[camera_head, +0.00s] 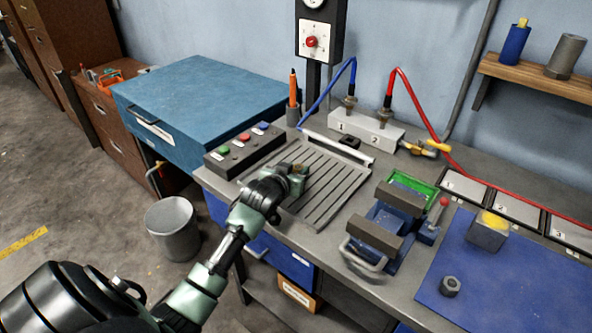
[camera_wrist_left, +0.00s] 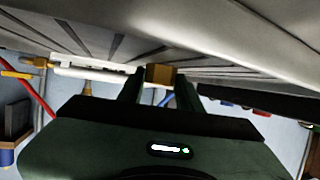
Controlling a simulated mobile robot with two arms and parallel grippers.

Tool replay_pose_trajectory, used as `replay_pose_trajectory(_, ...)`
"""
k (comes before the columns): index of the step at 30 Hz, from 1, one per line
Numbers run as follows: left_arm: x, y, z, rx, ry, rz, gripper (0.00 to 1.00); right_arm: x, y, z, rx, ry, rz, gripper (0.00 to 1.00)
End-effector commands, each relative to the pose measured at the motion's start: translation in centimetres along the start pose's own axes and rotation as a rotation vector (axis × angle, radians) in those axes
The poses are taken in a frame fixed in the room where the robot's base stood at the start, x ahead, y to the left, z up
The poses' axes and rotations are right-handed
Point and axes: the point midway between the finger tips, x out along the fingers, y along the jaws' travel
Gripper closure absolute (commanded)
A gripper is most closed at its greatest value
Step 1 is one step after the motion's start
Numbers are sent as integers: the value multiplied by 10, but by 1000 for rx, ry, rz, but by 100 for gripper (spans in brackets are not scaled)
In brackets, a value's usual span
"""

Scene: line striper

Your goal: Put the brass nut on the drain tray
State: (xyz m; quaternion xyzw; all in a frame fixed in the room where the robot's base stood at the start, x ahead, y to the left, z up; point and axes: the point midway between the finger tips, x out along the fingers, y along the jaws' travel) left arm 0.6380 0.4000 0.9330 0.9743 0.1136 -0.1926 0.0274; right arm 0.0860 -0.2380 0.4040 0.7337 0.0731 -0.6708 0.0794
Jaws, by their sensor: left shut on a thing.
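My left gripper (camera_head: 296,179) is over the left part of the ribbed grey drain tray (camera_head: 335,190), low and close to its ribs. In the left wrist view, its two fingers (camera_wrist_left: 160,86) are shut on the brass nut (camera_wrist_left: 160,74), a small golden-brown block between the fingertips. The tray's slotted surface (camera_wrist_left: 215,60) shows right beside the nut there. I cannot tell whether the nut touches the tray. In the head view, the gripper mostly hides the nut. My right gripper is not in view.
A button box (camera_head: 243,148) stands left of the tray, and a blue vise (camera_head: 385,226) right of it. Behind are a numbered manifold (camera_head: 365,128) with hoses and a pen holder (camera_head: 293,115). A dark nut (camera_head: 450,286) lies on the blue mat (camera_head: 510,285).

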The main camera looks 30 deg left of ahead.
Motion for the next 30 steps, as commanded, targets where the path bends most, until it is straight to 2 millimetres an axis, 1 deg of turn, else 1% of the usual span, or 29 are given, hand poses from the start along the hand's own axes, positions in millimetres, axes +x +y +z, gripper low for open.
replay_pose_trajectory(3,1,0,3,0,1,0,100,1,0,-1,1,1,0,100)
replay_pose_trajectory(4,1,0,2,0,0,0,57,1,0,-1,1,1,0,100)
replay_pose_trajectory(5,1,0,2,0,0,0,48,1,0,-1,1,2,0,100)
replay_pose_trajectory(6,1,0,2,0,0,0,43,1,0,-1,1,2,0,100)
replay_pose_trajectory(16,0,0,0,0,1,0,43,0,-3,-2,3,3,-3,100)
replay_pose_trajectory(17,-1,0,-2,0,1,0,43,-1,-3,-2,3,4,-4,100)
replay_pose_trajectory(19,-7,0,0,0,-1,0,43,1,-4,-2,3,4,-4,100)
replay_pose_trajectory(23,-30,0,0,0,1,1,43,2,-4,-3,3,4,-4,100)
replay_pose_trajectory(30,-83,0,0,0,1,1,43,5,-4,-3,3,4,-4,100)
